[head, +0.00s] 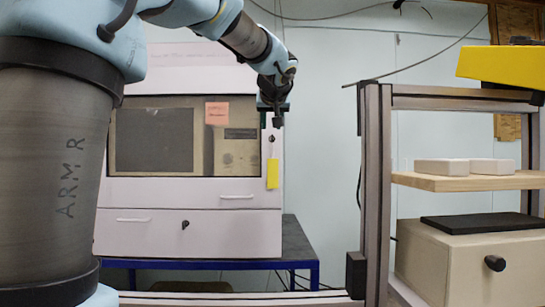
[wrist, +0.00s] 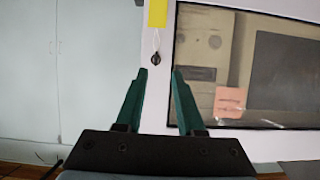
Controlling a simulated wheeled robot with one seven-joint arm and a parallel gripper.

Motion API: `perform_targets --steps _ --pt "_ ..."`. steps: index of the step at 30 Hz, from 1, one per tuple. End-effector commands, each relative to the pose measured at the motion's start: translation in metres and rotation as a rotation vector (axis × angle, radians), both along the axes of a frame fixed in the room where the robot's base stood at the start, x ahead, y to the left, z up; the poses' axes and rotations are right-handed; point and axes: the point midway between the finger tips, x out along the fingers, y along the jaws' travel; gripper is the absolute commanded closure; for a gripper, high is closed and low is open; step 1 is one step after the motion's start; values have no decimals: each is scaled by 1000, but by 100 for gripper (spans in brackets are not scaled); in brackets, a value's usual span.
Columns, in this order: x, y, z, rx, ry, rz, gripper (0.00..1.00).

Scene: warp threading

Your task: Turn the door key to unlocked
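The door key (head: 271,138) is small and dark, in the white cabinet's front at the right of the windowed door (head: 155,140). A yellow tag (head: 272,174) hangs below it. In the wrist view the scene is upside down; the key (wrist: 156,57) shows just beyond the fingertips, with the yellow tag (wrist: 157,14) on a white loop. My gripper (wrist: 160,72) has two green fingers, open with nothing between them. In the head view my gripper (head: 273,118) is just above the key. I cannot tell the distance to the key or which way its bow is turned.
A second black key or knob (head: 185,225) sits on the lower drawer front. A pink note (head: 217,113) is stuck on the door window. At right, a metal frame (head: 372,190) holds a wooden shelf (head: 455,182) with white blocks. Open wall lies between cabinet and frame.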

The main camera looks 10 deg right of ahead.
Motion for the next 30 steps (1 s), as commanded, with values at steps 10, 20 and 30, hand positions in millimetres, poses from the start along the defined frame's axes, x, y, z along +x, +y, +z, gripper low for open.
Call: perform_targets --steps 10,20,30 --pt "29 -12 0 -18 -28 1 62" --pt "81 -21 -22 -18 -28 0 62" --pt "97 -25 -30 -19 -29 -1 62"
